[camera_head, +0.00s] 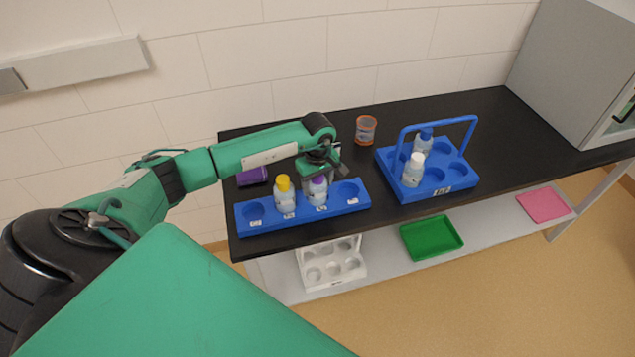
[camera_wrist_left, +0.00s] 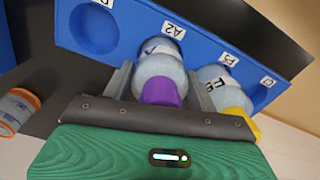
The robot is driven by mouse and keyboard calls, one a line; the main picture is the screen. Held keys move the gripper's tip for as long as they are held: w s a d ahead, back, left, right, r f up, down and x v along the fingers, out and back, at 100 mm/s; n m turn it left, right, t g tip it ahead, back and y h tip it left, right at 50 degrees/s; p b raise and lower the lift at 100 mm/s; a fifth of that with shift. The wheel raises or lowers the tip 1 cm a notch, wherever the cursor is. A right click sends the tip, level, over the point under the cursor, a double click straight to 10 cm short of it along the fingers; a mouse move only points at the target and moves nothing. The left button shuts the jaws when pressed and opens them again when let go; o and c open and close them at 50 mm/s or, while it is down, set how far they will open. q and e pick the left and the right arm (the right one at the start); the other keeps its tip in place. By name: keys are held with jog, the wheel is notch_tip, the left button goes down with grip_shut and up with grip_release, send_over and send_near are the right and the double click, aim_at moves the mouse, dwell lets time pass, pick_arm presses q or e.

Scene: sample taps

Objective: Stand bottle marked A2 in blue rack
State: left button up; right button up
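A purple-capped bottle (camera_wrist_left: 160,72) stands in the long blue rack (camera_head: 352,203), in the hole by the A2 label in the left wrist view. It also shows in the head view (camera_head: 317,193). The bottle's own marking is mostly hidden. My left gripper (camera_head: 319,178) reaches down over it, with one finger on each side; I cannot tell whether they press on it. A yellow-capped bottle (camera_head: 285,197) stands in the hole to its left in the head view. My right gripper is not in view.
A blue carrier (camera_head: 443,186) with a tall handle holds a white-capped bottle (camera_head: 413,170) and a blue-capped one (camera_head: 424,142). An orange-rimmed beaker (camera_head: 366,130) and a purple container (camera_head: 252,176) stand behind. A white rack (camera_head: 345,270) and green tray (camera_head: 432,237) are below.

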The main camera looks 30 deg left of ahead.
pick_arm(q)
jog(key=shift+o, duration=1.3)
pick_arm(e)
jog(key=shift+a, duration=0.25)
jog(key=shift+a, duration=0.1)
pick_arm(q)
jog(key=shift+r, duration=0.35)
notch_tip(320, 180, up, 11)
jog(key=b, duration=0.4)
jog(key=shift+f, duration=0.2)
jog(key=shift+r+b, duration=0.35)
jog(key=shift+r, duration=0.2)
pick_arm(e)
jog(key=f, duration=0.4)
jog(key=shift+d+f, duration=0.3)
